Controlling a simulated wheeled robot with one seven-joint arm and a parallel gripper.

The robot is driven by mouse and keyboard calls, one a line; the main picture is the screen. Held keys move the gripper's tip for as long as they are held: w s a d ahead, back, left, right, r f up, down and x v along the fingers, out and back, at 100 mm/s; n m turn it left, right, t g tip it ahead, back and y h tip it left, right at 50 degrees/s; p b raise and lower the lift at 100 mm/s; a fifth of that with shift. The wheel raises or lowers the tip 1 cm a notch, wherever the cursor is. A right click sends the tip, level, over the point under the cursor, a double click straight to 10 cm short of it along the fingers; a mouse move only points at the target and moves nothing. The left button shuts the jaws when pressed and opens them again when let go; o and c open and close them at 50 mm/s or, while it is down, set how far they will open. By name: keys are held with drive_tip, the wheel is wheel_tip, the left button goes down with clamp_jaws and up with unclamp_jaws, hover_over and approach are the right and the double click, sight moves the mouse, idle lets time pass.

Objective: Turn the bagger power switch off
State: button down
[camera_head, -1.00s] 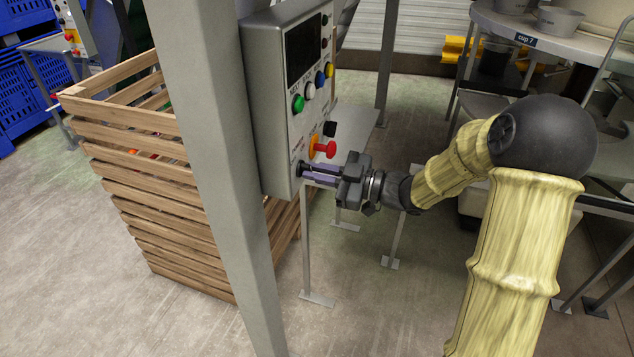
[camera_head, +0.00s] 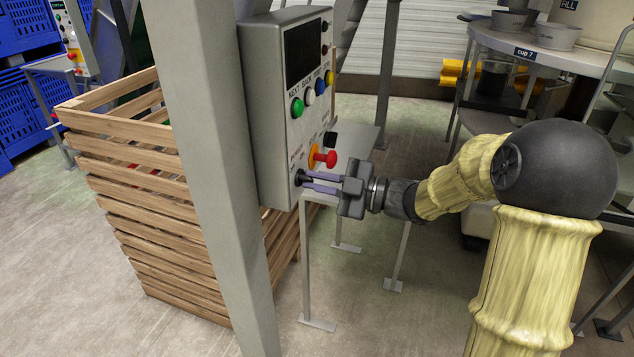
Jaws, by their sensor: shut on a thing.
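The grey control box (camera_head: 260,110) is mounted beside a grey post and carries a dark screen and coloured buttons. The black power switch knob (camera_head: 300,177) sits low on its front face, below the red emergency button (camera_head: 325,158). My gripper (camera_head: 308,181) reaches in from the right, its two purple fingers shut on the switch knob. The fingertips partly hide the knob, and I cannot tell which way it is turned.
A grey post (camera_head: 215,180) stands left of the box, in front of a slatted wooden crate (camera_head: 150,200). A small metal table (camera_head: 355,145) stands behind my gripper. A round bench with cups (camera_head: 555,37) is at the back right.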

drive_tip(key=shift+f, duration=0.15)
drive_tip(key=c, duration=1.5)
unclamp_jaws()
drive_tip(key=shift+d, duration=0.1)
drive_tip(key=v, duration=1.7)
drive_tip(key=shift+d, duration=0.15)
